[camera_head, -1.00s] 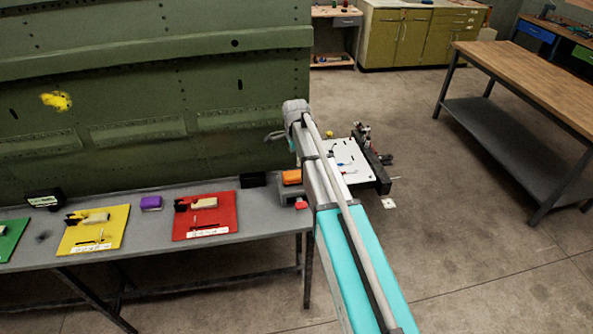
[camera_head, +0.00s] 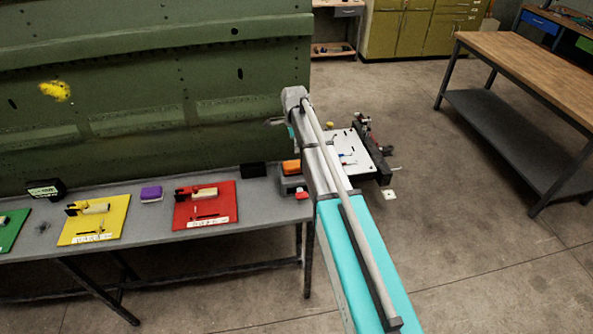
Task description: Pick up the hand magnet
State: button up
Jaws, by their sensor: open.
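I cannot single out the hand magnet for sure among the small items on the grey bench (camera_head: 150,236). Near its right end are an orange block (camera_head: 291,167), a small red piece (camera_head: 302,194) and a black block (camera_head: 253,169); my arm partly covers this end. My gripper (camera_head: 276,122) shows only as a small grey part left of the arm's far end, above the bench and in front of the green panel. It is open, and I see nothing held. Most of it is hidden or too small to make out.
Red (camera_head: 206,212), yellow (camera_head: 94,232) and green (camera_head: 8,235) boards with tools and a purple block (camera_head: 151,193) lie on the bench. The green fuselage panel (camera_head: 150,70) rises behind it.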

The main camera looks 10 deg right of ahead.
aim_at(296, 163)
jog(key=shift+f+b, duration=3.15)
jog(key=shift+f, duration=0.3)
jog(key=f+b, duration=0.3)
jog(key=shift+w+d+f, duration=0.15)
jog(key=shift+d, duration=0.1)
jog(key=shift+f+b, duration=1)
jog(key=shift+b, duration=0.15)
jog(key=c, duration=1.3)
jog(key=shift+r, duration=0.15)
jog(key=shift+c, duration=0.2)
